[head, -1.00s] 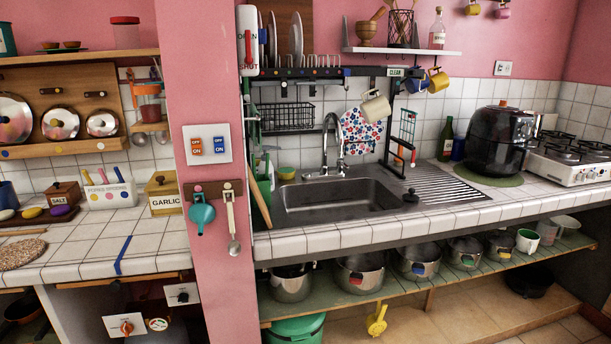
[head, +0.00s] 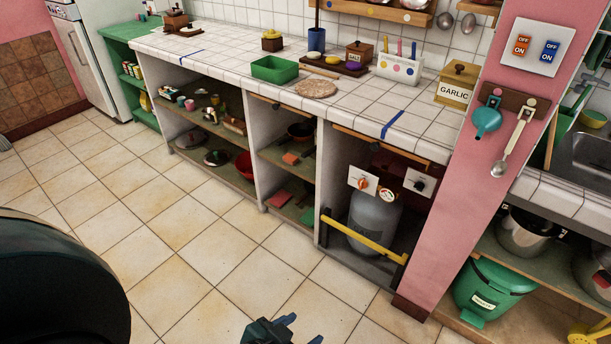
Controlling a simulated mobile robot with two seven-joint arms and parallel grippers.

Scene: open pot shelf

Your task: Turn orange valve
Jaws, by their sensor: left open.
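The orange valve (head: 363,184) is a small round knob on a white plate in the head view. My left gripper (head: 301,330) shows at the bottom edge, over the floor, open and empty, well apart from the valve. Most of it is cut off by the frame. My right gripper is out of view.
A yellow bar (head: 362,239) crosses the front of the cylinder bay, low down. The pink pillar (head: 452,190) stands to the right, with a green bin (head: 490,290) beyond it. Shelves with kitchenware fill the bays to the left. The tiled floor (head: 190,240) in front is clear.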

